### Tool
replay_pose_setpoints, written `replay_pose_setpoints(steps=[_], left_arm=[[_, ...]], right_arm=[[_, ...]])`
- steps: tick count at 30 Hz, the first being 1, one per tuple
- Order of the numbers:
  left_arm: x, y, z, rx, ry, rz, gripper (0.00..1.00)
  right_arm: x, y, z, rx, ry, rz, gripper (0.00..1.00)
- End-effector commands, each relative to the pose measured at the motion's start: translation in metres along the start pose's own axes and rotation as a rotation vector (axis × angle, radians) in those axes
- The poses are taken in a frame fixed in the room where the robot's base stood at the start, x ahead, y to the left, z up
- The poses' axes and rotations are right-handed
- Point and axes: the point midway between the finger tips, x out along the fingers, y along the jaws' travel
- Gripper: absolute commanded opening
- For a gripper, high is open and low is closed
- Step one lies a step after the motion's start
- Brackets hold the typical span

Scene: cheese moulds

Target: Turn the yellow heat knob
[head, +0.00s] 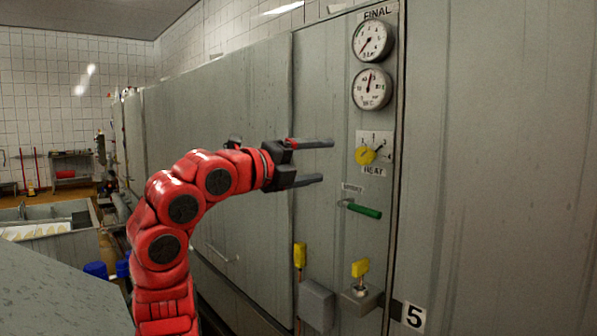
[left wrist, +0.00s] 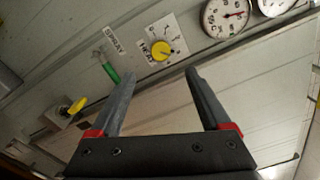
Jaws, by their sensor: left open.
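The yellow heat knob (head: 365,155) sits on a white dial plate marked HEAT (head: 374,172) on the grey cabinet front. It also shows in the left wrist view (left wrist: 160,52), beyond the fingertips and near the middle of the gap between them. My left gripper (head: 325,161) is open and empty, its two fingers pointing right toward the knob. The fingertips are apart from the knob, a short way to its left in the head view. My right gripper is in neither view.
Two round gauges (head: 373,88) are above the knob. A green-handled spray lever (head: 363,210) is just below it. Yellow-handled valves (head: 360,268) and a grey box (head: 316,305) stick out lower down. The panel right of the knob is flat and bare.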

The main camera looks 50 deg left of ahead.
Motion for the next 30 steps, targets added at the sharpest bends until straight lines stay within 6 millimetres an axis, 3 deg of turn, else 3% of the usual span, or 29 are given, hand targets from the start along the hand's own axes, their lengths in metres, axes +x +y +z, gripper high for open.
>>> replay_pose_setpoints(steps=[3,9,30], left_arm=[[-0.024,0.002,0.001,0.001,-0.004,0.002,0.81],[-0.045,0.001,0.000,0.000,-0.001,0.001,0.81],[-0.043,0.000,0.003,-0.032,-0.003,-0.021,0.81]], right_arm=[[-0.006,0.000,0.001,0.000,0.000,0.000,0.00],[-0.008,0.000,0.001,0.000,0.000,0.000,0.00],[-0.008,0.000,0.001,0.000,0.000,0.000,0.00]])
